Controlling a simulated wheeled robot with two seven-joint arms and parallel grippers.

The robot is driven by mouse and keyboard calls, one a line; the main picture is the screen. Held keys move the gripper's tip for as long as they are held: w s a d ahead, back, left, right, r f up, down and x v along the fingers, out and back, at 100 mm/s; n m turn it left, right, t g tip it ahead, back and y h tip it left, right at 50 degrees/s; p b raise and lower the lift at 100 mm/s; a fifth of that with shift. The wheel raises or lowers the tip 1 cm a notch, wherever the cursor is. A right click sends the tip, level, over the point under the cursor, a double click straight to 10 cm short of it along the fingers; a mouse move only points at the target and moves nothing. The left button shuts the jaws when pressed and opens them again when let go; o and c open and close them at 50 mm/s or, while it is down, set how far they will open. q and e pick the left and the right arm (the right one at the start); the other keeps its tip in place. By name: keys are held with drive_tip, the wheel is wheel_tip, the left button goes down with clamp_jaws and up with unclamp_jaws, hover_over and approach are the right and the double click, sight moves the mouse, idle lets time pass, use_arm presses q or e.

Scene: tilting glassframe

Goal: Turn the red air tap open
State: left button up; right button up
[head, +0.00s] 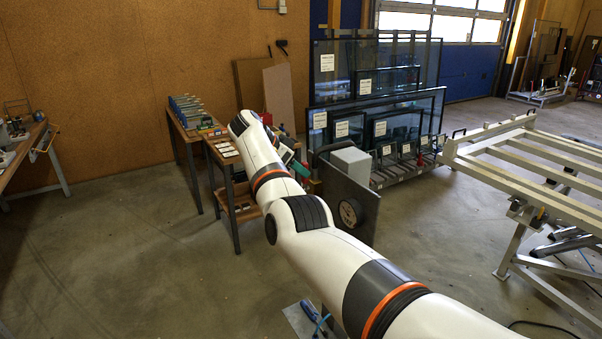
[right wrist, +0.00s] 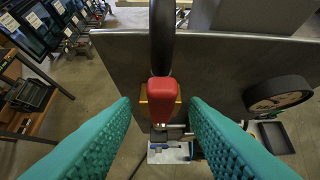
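The red air tap (right wrist: 162,88) shows in the middle of the right wrist view, with a black rounded bar (right wrist: 162,35) above it and a yellowish fitting behind it. My right gripper (right wrist: 160,104) is open. Its two teal fingers stand left and right of the tap, with a visible gap on each side. I cannot tell the remaining depth between fingertips and tap. In the head view my right gripper (head: 287,154) is mostly hidden behind my arm, near the dark upright panel (head: 366,205). The tap cannot be made out there. My left gripper is not in view.
A round gauge (right wrist: 278,93) sits on the panel, right of the tap. A grey box (head: 351,164) is at the panel's top. A workbench (head: 228,165) stands left of it, glass frames (head: 400,112) behind, and a pale tilting frame (head: 540,150) at right.

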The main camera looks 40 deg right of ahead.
drive_tip(key=b+v, duration=0.1)
drive_tip(key=v, duration=0.9)
drive_tip(key=shift+a, duration=0.1)
